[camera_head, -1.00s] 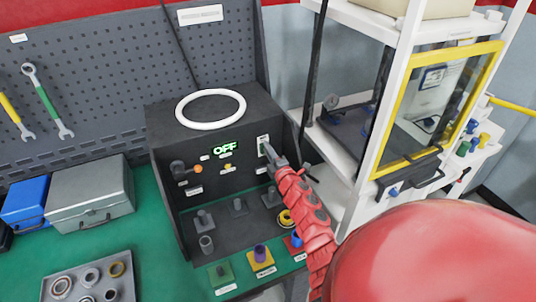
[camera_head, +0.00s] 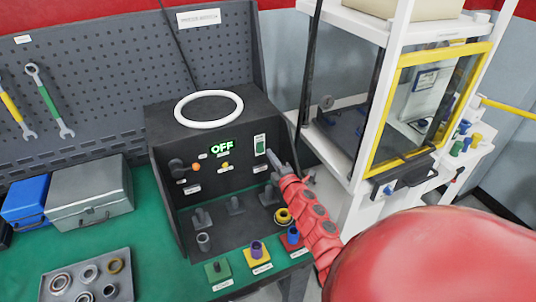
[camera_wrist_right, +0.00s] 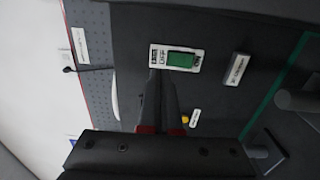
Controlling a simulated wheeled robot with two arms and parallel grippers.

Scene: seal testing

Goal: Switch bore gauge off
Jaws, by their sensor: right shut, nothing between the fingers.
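The bore gauge (camera_head: 165,130) is a dark box on the green bench. Its display (camera_head: 222,147) reads OFF in green. A switch with a white plate and green rocker (camera_head: 260,145) is on the right of its front panel; it also shows in the right wrist view (camera_wrist_right: 180,60). My right gripper (camera_head: 272,157) is shut and empty, its tips just to the lower right of the switch in the head view. In the wrist view the fingertips (camera_wrist_right: 160,80) point at the panel near the switch plate; contact cannot be told. My left gripper is out of view.
A white ring (camera_head: 209,95) lies on top of the gauge. Several posts and coloured fittings stand in front of the panel. A grey case (camera_head: 90,192) and a tray of rings (camera_head: 72,276) are on the left. A white shelf unit with a yellow-framed door (camera_head: 375,110) stands right.

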